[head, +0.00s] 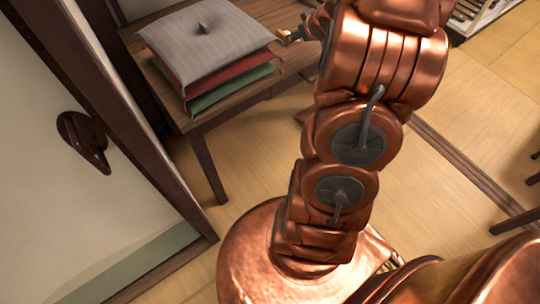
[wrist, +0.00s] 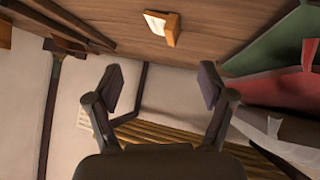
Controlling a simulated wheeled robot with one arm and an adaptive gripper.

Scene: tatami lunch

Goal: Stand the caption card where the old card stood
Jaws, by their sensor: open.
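In the wrist view a small wooden block with a white face (wrist: 158,24), which looks like the caption card, rests on a brown wooden surface (wrist: 110,22). Any writing on it is too small to read. My gripper (wrist: 161,84) is open and empty, its two fingers wide apart. The block lies beyond the fingertips, apart from them, roughly in line with the gap. In the head view my arm hides most of the gripper. I cannot tell an old card or its place.
Grey (head: 206,40), red and green cushions are stacked on a wooden bench (head: 215,115), left of my arm. They show at the right in the wrist view. A sliding door (head: 60,210) stands at the left. Tatami floor (head: 430,190) is open at the right.

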